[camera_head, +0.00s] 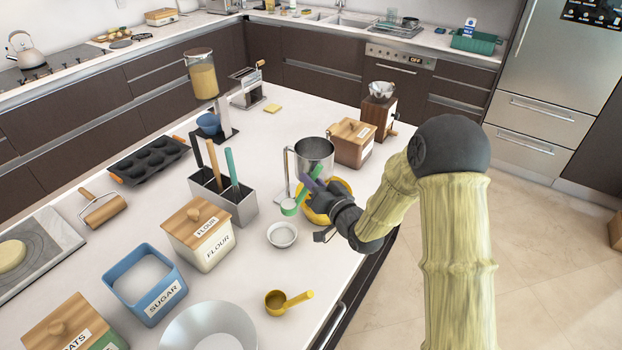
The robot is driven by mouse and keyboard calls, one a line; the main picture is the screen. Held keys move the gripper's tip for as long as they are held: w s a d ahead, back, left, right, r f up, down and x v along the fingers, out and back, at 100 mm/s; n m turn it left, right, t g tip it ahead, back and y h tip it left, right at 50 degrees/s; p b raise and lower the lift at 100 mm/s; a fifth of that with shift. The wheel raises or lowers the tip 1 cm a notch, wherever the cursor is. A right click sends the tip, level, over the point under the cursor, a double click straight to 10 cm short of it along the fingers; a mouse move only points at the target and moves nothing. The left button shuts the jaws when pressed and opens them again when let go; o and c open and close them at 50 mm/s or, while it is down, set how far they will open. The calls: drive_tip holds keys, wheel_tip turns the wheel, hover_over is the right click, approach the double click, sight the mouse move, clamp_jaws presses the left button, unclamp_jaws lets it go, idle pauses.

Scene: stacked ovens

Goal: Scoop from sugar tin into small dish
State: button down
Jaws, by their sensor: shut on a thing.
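The blue sugar tin (162,298) stands open at the front left, with white sugar inside and a SUGAR label on its side. The small dish (282,236) is a small pale round bowl near the middle right of the counter. My gripper (314,188) is above and to the right of the dish, shut on the handle of a green scoop (290,208). The scoop's cup is above and beyond the dish in the picture. My gripper partly hides the scoop handle. I cannot tell whether the cup holds anything.
A yellow bowl (345,187) and a steel sifter (314,151) stand behind my gripper. A yellow scoop (290,302) lies in front. The flour tin (208,256), a utensil holder (240,211) and a large steel bowl (208,310) stand around the sugar tin.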

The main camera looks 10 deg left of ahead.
drive_tip(key=shift+w+a, duration=0.1)
drive_tip(key=shift+a, duration=0.15)
